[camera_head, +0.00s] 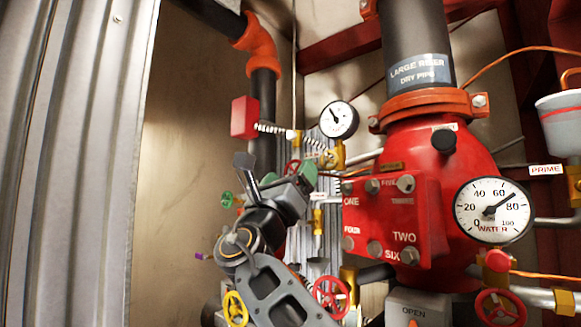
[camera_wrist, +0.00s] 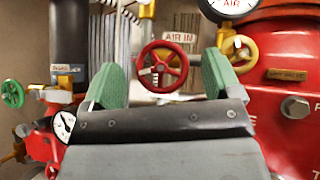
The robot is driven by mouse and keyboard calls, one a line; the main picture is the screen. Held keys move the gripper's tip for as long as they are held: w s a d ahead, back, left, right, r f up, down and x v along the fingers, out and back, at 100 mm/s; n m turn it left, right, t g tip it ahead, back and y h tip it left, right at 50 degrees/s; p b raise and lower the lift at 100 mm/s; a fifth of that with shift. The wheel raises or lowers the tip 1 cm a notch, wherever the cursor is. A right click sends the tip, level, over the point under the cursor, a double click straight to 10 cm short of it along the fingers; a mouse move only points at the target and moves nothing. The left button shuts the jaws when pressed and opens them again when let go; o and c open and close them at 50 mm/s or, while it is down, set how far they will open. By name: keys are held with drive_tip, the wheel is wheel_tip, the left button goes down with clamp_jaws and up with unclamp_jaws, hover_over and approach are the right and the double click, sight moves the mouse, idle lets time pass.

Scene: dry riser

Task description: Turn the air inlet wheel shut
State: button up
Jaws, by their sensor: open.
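The air inlet wheel (camera_wrist: 162,67) is a red spoked handwheel beside an "AIR IN" label (camera_wrist: 179,37) in the wrist view. It appears between the two green finger pads of my open gripper (camera_wrist: 160,84), with clear space on both sides. The pads look short of the wheel, and I see no contact. In the head view my gripper (camera_head: 289,177) is in front of the piping, and the red wheel (camera_head: 291,167) shows partly behind it. The wheel's lower part and stem are largely hidden by my gripper in the head view.
A yellow wheel (camera_wrist: 237,54) stands close right of the red one. A green wheel (camera_wrist: 13,93) is at far left. The large red valve body (camera_head: 395,215) and water gauge (camera_head: 493,211) fill the right. A grey corrugated panel (camera_head: 70,150) stands left; bare wall lies between.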

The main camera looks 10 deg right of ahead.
drive_tip(key=shift+w+d+r, duration=0.15)
drive_tip(key=shift+r, duration=0.05)
drive_tip(key=c, duration=0.9)
